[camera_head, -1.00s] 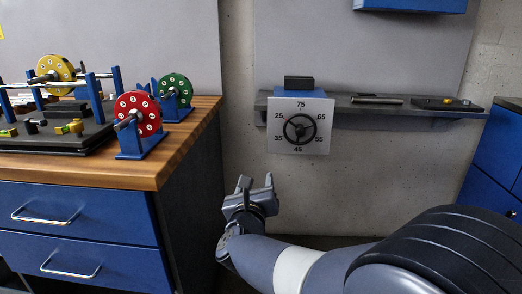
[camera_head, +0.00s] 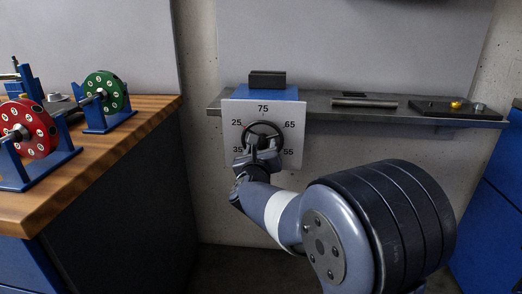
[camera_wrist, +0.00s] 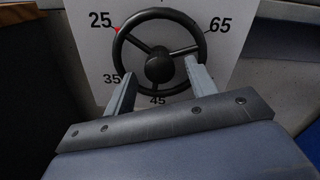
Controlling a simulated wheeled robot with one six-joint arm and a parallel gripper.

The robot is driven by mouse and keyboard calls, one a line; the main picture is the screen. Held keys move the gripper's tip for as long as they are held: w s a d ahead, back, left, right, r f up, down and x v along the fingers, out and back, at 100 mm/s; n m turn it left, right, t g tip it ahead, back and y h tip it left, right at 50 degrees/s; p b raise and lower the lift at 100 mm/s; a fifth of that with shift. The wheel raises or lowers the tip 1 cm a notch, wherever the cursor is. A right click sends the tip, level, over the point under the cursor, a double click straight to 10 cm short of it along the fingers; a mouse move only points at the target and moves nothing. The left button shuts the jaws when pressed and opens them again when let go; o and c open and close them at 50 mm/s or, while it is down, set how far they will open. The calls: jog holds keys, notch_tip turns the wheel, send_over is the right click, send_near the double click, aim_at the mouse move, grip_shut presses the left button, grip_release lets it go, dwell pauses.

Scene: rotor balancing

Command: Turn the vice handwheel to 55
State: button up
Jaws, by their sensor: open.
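The black three-spoke handwheel (camera_head: 262,135) sits on a white number plate (camera_head: 233,109) on the front of the blue vice (camera_head: 267,93). In the wrist view the handwheel (camera_wrist: 158,68) faces me, with a red mark (camera_wrist: 117,30) at its upper left rim beside 25. The numbers 25, 35, 45 and 65 show there; 55 is hidden behind my right finger. My gripper (camera_head: 258,153) is in front of the wheel's lower part. In the wrist view my open gripper (camera_wrist: 160,80) has one finger at each lower side of the rim; contact cannot be told.
A grey wall shelf (camera_head: 390,113) carries the vice, a dark bar and a small tray (camera_head: 440,108). A wooden-topped bench (camera_head: 95,150) with a red rotor (camera_head: 28,130) and a green rotor (camera_head: 104,92) stands left. A blue cabinet (camera_head: 497,190) stands right.

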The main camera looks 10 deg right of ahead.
jog(key=shift+w+d, duration=0.1)
jog(key=shift+w, duration=0.25)
jog(key=shift+c, duration=0.2)
jog(key=c, duration=0.9)
